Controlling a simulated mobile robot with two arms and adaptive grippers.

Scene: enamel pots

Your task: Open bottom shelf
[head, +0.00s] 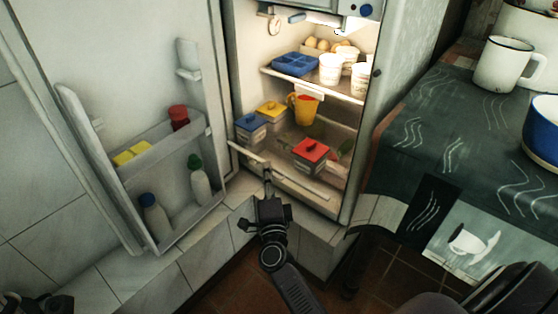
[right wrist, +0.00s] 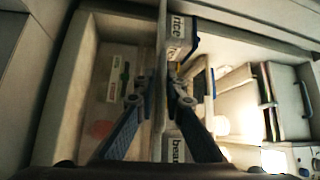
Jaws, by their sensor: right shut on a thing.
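The fridge (head: 362,150) stands open. Its bottom shelf has a pale front edge (head: 310,187) running across the low opening. My right gripper (head: 268,178) reaches up to this edge from below, near its left-middle part. In the right wrist view my right gripper (right wrist: 160,95) is shut on the pale front edge (right wrist: 160,60), with one dark finger on each side of it. At the bottom left of the head view, dark parts of my left gripper (head: 36,303) show at the picture's edge; its fingers are not clear.
The fridge door (head: 130,60) is swung wide to the left, with bottles in its rack. Inside stand a red-lidded box (head: 311,150), a yellow jug (head: 303,108), and blue and yellow-lidded boxes. A cloth-covered table (head: 420,150) with enamel mugs stands close on the right.

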